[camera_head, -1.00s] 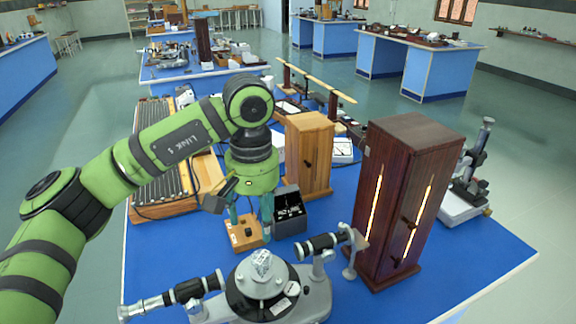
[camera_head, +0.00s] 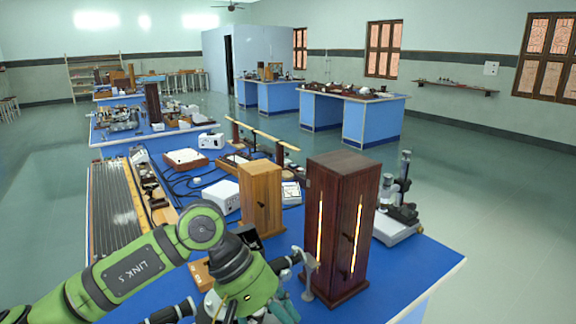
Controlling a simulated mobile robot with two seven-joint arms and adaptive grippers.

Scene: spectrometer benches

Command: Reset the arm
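My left arm, green with dark bands, comes in from the lower left. Its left gripper (camera_head: 262,307) hangs low at the bottom edge, in front of the grey spectrometer (camera_head: 207,301) and hiding much of it. Its teal fingers look spread apart with nothing seen between them, but the tips are cut off by the frame. My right arm and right gripper are not in view.
A tall dark wooden cabinet with two glowing slits (camera_head: 338,225) stands just right of the gripper. A lighter wooden box (camera_head: 261,198), a white box (camera_head: 221,194) and a long ribbed board (camera_head: 112,212) stand behind. A microscope-like instrument (camera_head: 397,212) is at right.

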